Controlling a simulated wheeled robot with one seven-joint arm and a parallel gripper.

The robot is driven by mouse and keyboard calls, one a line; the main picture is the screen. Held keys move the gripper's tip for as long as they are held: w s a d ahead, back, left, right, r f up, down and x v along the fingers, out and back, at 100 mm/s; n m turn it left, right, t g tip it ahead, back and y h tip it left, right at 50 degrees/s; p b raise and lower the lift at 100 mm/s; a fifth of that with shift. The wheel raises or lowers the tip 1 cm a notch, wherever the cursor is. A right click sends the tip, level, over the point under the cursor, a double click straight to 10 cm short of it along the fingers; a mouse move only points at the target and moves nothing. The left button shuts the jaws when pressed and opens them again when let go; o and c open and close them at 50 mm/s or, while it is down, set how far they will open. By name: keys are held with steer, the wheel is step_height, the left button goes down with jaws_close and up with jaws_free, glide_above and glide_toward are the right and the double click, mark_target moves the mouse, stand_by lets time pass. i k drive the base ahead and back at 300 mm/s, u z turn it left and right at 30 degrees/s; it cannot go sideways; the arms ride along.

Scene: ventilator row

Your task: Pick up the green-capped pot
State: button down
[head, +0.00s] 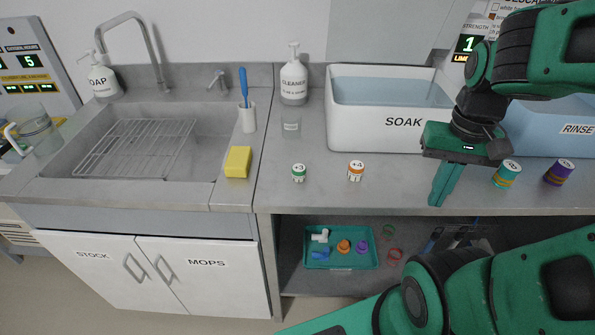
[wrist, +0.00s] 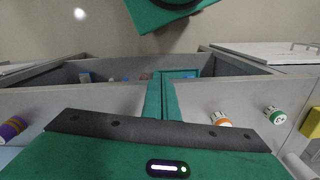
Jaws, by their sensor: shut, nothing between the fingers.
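The green-capped pot (head: 299,173) is a small white pot marked +3, standing on the grey counter left of centre in the head view. In the wrist view the green-capped pot (wrist: 273,114) shows at the right. My gripper (head: 442,200) points down at the counter's front edge, well to the right of the pot and apart from it. Its green fingers are shut together with nothing between them; they also show in the wrist view (wrist: 163,88).
An orange-capped pot (head: 356,171) stands between the green-capped pot and my gripper. A teal pot (head: 507,174) and a purple pot (head: 559,172) stand to the right. The SOAK tub (head: 390,135), a clear cup (head: 291,126) and a yellow sponge (head: 238,162) are nearby. A teal tray (head: 312,264) lies on the shelf below.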

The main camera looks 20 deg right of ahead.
mark_target(299, 170)
steer(key=z, duration=1.8)
steer(key=k, duration=1.55)
steer(key=u, duration=1.15)
steer(key=i, duration=0.55)
steer(key=z, duration=0.05)
